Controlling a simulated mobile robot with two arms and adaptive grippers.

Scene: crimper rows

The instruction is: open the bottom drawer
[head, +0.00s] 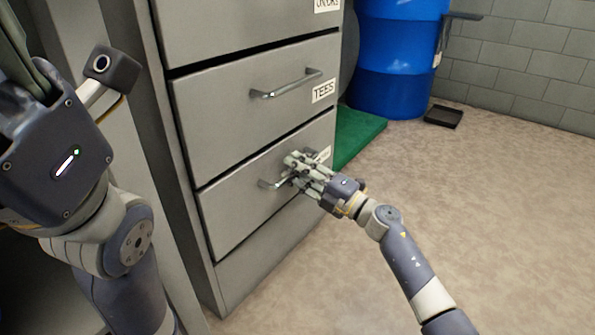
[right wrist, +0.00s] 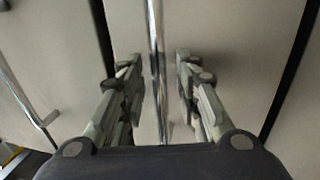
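The bottom drawer (head: 235,205) is the lowest drawer front of a grey metal cabinet and looks closed, with a bare base panel below it. Its bar handle (head: 268,184) is partly hidden by my right gripper (head: 297,168). In the right wrist view the handle (right wrist: 155,60) runs upright between the two fingers of the right gripper (right wrist: 155,75). The fingers are apart with gaps on both sides of the bar.
Above is a drawer labelled "TEES" (head: 323,91) with its own handle (head: 287,84). A small black tray (head: 443,117) lies nearby. The floor (head: 490,210) at the right is clear.

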